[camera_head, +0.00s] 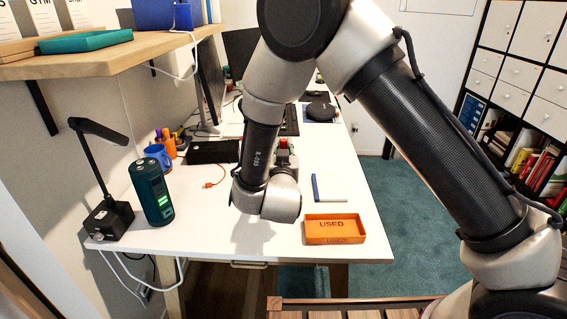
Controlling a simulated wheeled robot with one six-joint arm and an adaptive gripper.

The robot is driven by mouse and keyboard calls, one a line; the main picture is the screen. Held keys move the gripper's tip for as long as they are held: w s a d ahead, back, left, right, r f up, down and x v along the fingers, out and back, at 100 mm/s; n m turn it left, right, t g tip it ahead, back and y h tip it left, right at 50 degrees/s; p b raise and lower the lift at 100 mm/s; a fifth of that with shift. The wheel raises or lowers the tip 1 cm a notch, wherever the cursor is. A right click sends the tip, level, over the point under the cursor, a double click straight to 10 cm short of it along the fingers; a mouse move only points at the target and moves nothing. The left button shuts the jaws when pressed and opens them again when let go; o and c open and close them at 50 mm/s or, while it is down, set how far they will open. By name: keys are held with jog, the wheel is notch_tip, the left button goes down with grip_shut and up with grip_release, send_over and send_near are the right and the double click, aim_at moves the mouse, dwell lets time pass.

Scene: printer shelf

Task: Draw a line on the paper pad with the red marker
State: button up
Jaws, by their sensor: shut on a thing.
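My gripper (285,160) is mostly hidden behind my wrist, over the middle of the white desk. Its fingers do not show clearly. A small red piece (282,142) shows just beyond the wrist and looks like part of the red marker, held in the shut gripper. The rest of the marker and its tip are hidden. The paper pad (315,188) seems to lie on the desk to the right of my wrist, with a blue strip on its left edge and a white page that blends with the desk. The gripper appears apart from the pad, to its left.
An orange tray marked USED (335,239) sits at the front right desk edge. A wooden shelf (100,62) overhangs the left side.

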jog(key=shift+r, duration=2.7)
